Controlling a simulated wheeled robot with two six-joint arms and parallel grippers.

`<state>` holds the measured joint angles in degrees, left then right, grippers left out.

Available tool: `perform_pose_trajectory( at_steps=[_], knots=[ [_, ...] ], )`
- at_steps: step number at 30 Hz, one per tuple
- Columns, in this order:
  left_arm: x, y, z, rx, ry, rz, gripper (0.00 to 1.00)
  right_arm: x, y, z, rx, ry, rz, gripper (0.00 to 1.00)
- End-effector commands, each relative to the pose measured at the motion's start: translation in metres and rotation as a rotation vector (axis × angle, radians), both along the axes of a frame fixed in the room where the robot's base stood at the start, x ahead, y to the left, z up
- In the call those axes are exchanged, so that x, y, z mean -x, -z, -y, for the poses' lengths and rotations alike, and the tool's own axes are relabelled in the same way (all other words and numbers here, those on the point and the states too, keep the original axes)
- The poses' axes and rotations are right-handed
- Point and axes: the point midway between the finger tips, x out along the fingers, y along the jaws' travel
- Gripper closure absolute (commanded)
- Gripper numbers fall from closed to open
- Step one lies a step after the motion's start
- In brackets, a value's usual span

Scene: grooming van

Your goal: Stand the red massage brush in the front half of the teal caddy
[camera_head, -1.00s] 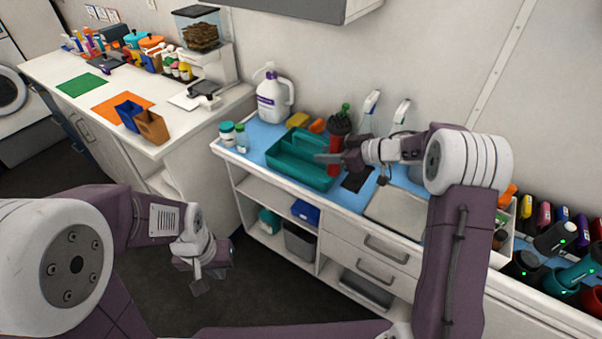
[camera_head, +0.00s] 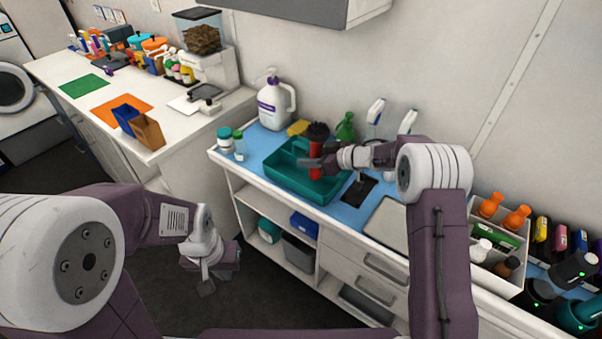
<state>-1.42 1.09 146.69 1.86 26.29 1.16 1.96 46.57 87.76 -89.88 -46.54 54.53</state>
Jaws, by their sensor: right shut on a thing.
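The red massage brush (camera_head: 316,149) is upright, with its black bristle head on top. My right gripper (camera_head: 311,163) is shut on its red body. The brush is at the right part of the teal caddy (camera_head: 290,186), and its lower end shows against the caddy's inside. I cannot tell whether it touches the caddy floor. The caddy sits on the blue mat, with a raised handle divider (camera_head: 294,150) partly hidden behind the brush and gripper. My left gripper (camera_head: 209,274) hangs low over the floor, away from the counter; its jaws are too unclear to read.
A white pump jug (camera_head: 274,104), small teal-capped jars (camera_head: 225,138), a green bottle (camera_head: 345,127) and white spray bottles (camera_head: 375,112) stand around the caddy. A grey tray (camera_head: 386,222) and a white bottle box (camera_head: 497,243) are to the right.

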Motion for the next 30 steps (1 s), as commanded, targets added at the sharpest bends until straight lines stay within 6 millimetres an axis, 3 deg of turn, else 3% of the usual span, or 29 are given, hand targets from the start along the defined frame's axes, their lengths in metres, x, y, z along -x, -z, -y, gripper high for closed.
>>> perform_pose_trajectory(
  at_steps=[3,6,11,18,28,29,30],
  knots=[
    [0.000,0.004,0.000,0.000,0.000,0.000,1.00,-0.010,0.013,-0.019,-0.001,-0.002,0.002,1.00],
    [0.000,0.004,0.000,0.000,0.000,0.000,1.00,-0.014,0.017,-0.026,-0.001,0.000,0.002,1.00],
    [0.000,0.005,0.000,0.000,0.000,0.000,1.00,-0.015,0.020,-0.026,-0.001,0.002,0.001,1.00],
    [0.000,0.018,0.000,0.000,0.000,0.000,1.00,-0.014,0.058,-0.026,-0.002,0.002,0.000,1.00],
    [0.000,0.016,0.000,0.000,0.000,0.000,1.00,-0.014,0.060,-0.026,-0.001,0.002,0.002,1.00],
    [0.000,0.016,0.000,0.000,0.000,0.000,1.00,-0.014,0.061,-0.026,0.001,0.002,0.001,0.62],
    [0.000,0.016,0.000,0.000,0.000,0.000,1.00,-0.014,0.061,-0.026,0.001,0.002,0.001,0.56]
  ],
)
